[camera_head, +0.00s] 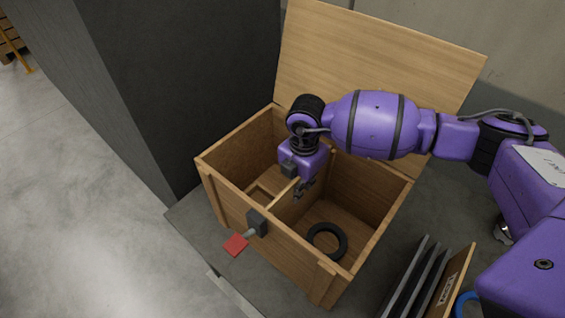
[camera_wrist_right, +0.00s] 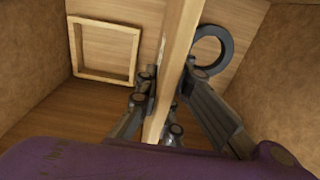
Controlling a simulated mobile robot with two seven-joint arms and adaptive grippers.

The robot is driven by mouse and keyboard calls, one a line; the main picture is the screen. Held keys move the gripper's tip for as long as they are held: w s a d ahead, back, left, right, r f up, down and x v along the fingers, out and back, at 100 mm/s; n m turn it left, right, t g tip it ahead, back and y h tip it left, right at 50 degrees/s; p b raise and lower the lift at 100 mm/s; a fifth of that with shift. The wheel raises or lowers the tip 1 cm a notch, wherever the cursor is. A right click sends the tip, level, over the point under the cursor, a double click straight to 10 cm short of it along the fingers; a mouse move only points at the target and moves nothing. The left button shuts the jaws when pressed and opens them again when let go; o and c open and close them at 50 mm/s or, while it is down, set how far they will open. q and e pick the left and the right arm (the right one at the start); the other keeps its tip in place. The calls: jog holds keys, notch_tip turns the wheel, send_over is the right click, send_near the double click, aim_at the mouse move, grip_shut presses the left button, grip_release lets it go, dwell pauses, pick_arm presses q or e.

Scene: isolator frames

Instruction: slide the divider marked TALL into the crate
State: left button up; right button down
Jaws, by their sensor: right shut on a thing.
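The open wooden crate (camera_head: 290,255) stands in the middle of the head view with its lid raised behind. My right gripper (camera_head: 303,190) reaches down into it and is shut on a thin wooden divider (camera_head: 284,196). The divider stands on edge across the crate, between front and back walls; its top edge shows pale. In the right wrist view the divider (camera_wrist_right: 181,45) runs between the two fingers (camera_wrist_right: 168,108). Its face and any marking are hidden, and I cannot tell whether it touches the floor. My left gripper is not in view.
A black ring (camera_head: 327,240) lies in the crate right of the divider, a square wooden frame (camera_wrist_right: 104,49) left of it. A grey block with a red tag (camera_head: 236,244) sits at the front wall. A rack of boards (camera_head: 440,285), one labelled illegibly, and a blue ring (camera_head: 467,304) are lower right.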

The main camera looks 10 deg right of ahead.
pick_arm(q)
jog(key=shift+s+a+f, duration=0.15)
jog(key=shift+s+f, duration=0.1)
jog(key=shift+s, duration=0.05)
pick_arm(e)
jog(key=shift+f, duration=0.8)
jog(key=c, duration=1.8)
grip_release()
jog(key=shift+c, duration=0.2)
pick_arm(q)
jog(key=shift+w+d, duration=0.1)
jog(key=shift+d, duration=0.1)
pick_arm(e)
notch_tip(320, 180, up, 12)
jog(key=shift+r, duration=0.1)
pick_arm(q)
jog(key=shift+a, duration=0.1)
